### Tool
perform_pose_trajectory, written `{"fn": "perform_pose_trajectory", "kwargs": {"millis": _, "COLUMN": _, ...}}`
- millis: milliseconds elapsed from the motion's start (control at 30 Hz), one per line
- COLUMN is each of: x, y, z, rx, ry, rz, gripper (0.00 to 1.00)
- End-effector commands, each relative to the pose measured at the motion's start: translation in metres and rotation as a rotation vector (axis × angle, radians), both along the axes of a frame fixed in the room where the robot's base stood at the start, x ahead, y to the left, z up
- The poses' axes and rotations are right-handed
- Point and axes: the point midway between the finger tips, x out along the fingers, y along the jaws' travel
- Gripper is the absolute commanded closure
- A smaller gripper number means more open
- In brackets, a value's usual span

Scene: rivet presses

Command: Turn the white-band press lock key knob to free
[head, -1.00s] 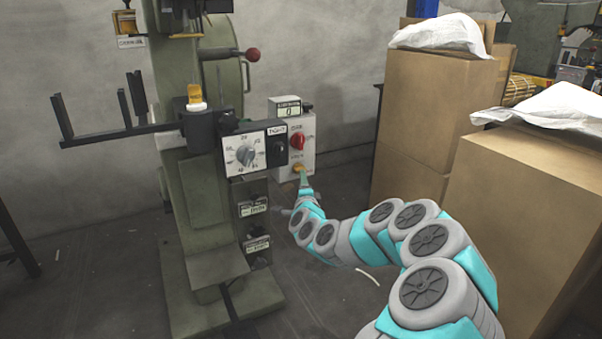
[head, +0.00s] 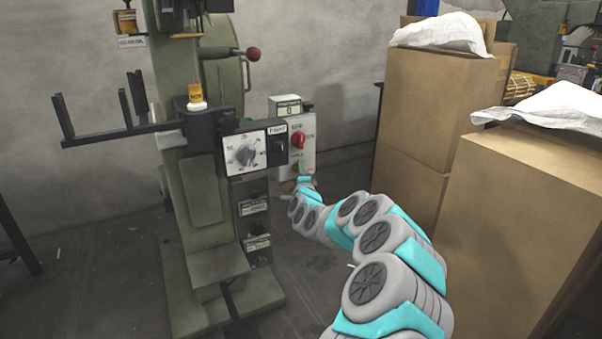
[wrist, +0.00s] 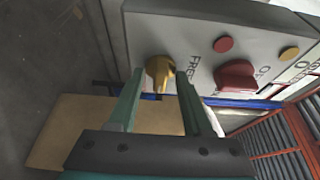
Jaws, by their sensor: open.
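The yellow lock key knob (wrist: 160,72) sits on the face of a light grey control box (wrist: 200,30), with the word FREE printed beside it. My gripper (wrist: 159,82) is open, with one finger on each side of the knob in the wrist view. I cannot tell whether the fingers touch it. In the head view my gripper (head: 303,170) is at the lower part of the control box (head: 309,131) and largely hides the knob. The box is on the right side of the green press (head: 200,190).
A red knob (wrist: 238,76) is beside the yellow one; it also shows above my gripper in the head view (head: 298,140). Tall cardboard boxes (head: 430,110) stand close on the right. Bare floor lies between press and boxes.

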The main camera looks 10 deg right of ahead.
Motion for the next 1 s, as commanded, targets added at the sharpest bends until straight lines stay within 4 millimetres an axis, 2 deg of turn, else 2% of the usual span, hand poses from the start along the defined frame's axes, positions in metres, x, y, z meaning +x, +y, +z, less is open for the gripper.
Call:
{"fn": "perform_pose_trajectory", "kwargs": {"millis": 67, "x": 0.0, "y": -0.0001, "z": 0.0, "rx": 0.0, "ry": 0.0, "rz": 0.0, "gripper": 0.51}}
{"fn": "perform_pose_trajectory", "kwargs": {"millis": 500, "x": -0.0001, "y": -0.0002, "z": -0.0002, "rx": -0.001, "ry": 0.0, "rz": 0.0, "gripper": 1.0}}
{"fn": "perform_pose_trajectory", "kwargs": {"millis": 1000, "x": -0.0001, "y": -0.0005, "z": -0.0016, "rx": -0.01, "ry": -0.002, "rz": -0.001, "gripper": 1.0}}
